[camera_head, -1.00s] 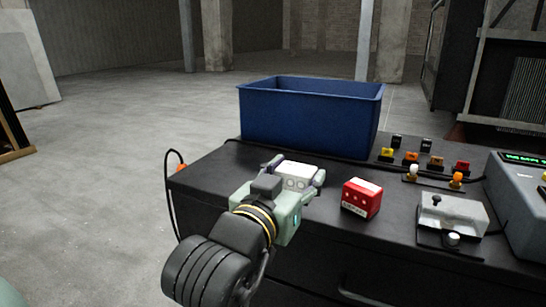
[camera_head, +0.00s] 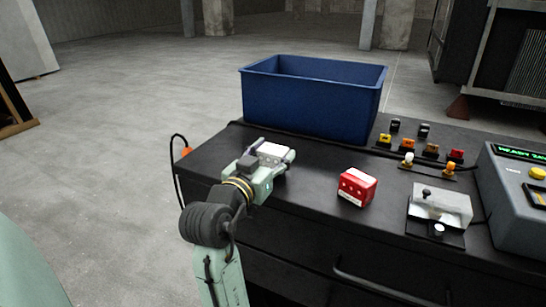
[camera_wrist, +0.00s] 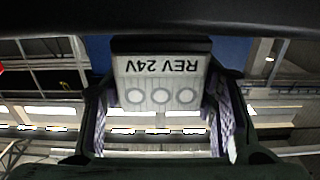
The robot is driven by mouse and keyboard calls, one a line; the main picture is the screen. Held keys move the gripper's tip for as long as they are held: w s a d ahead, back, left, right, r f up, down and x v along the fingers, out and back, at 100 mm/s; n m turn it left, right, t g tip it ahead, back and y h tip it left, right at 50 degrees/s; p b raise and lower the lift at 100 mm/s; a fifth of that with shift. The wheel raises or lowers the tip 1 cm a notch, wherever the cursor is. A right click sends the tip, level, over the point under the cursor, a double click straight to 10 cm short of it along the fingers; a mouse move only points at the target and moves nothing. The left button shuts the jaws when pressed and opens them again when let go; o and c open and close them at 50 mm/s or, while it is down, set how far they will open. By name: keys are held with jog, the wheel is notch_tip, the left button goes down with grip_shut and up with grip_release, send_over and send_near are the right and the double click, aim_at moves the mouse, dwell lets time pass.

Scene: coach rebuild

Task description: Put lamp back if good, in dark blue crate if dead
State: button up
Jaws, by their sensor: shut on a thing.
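My gripper (camera_head: 270,158) is shut on a white lamp block (camera_head: 271,149) and holds it above the left part of the black bench top. In the wrist view the lamp (camera_wrist: 160,82) sits between both fingers, lettered "REV 24V" upside down, with three round pale lenses that show no clear glow. The dark blue crate (camera_head: 305,111) stands at the back of the bench, behind and right of my gripper; its inner floor is hidden. A red and white block (camera_head: 357,187) sits on the bench right of my gripper.
A grey tester with a green display (camera_head: 520,152) stands at the right edge. A pale fixture with a lever (camera_head: 441,203) is left of it. Several small coloured parts (camera_head: 431,149) line the bench behind. Bench top (camera_head: 310,170) between gripper and red block is clear.

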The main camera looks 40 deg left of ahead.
jog(key=shift+f, duration=0.5)
jog(key=shift+f, duration=0.1)
jog(key=shift+f, duration=0.15)
jog(key=o, duration=1.4)
jog(key=shift+c, duration=0.2)
